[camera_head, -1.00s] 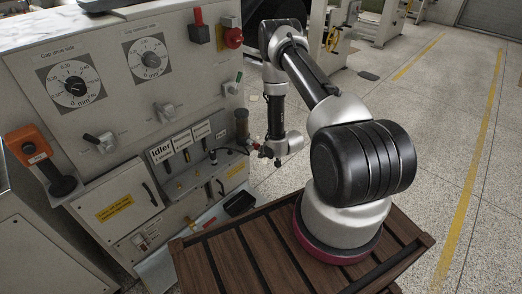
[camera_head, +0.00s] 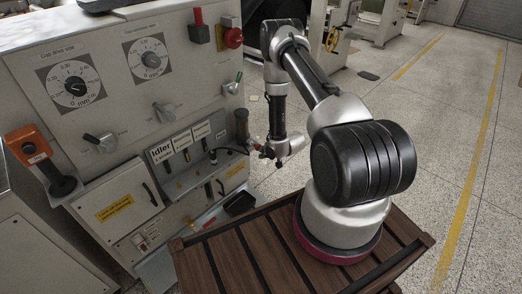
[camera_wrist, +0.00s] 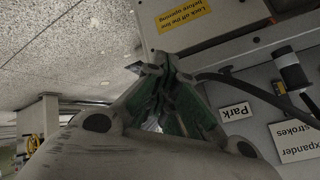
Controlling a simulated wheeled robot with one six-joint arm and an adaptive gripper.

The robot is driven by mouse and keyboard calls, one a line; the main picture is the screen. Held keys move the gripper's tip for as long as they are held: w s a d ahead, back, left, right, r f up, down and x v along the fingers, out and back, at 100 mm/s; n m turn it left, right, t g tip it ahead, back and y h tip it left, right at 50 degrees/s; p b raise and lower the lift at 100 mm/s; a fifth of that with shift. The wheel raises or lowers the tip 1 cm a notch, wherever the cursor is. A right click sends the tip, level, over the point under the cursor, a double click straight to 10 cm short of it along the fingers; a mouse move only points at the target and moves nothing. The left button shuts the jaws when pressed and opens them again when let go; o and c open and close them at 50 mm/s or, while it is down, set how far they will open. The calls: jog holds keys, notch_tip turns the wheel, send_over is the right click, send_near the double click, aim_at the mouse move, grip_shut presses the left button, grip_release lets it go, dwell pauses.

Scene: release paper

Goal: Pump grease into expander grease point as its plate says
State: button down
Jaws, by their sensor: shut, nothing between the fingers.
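The expander plate (camera_wrist: 302,141) is partly cut off at the right of the wrist view; its readable words are "xpander" and "strokes". The Park plate (camera_wrist: 235,112) is beside it. A dark cylindrical fitting (camera_wrist: 290,70) with a pale band stands near these plates, and a black hose (camera_wrist: 240,84) runs close by. In the head view the row of grease points (camera_head: 190,170) sits in a recess below white plates, with the Idler plate (camera_head: 160,152) at left. My gripper (camera_wrist: 163,82) is shut and empty, in front of the panel's right end (camera_head: 262,152). The expander's grease point cannot be made out clearly.
A brownish cylinder (camera_head: 242,126) stands at the panel's right edge, close to my gripper. A black tray (camera_head: 240,203) lies below. Open floor (camera_head: 445,140) is at right.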

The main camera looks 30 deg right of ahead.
jog(key=shift+s+d, duration=0.2)
jog(key=shift+s, duration=0.35)
jog(key=shift+s+d, duration=0.2)
jog(key=shift+s, duration=0.35)
jog(key=shift+s+d, duration=0.25)
jog(key=shift+s, duration=0.55)
jog(key=shift+s+d, duration=0.3)
jog(key=shift+s, duration=0.45)
jog(key=shift+s+d, duration=0.25)
jog(key=shift+s, duration=0.55)
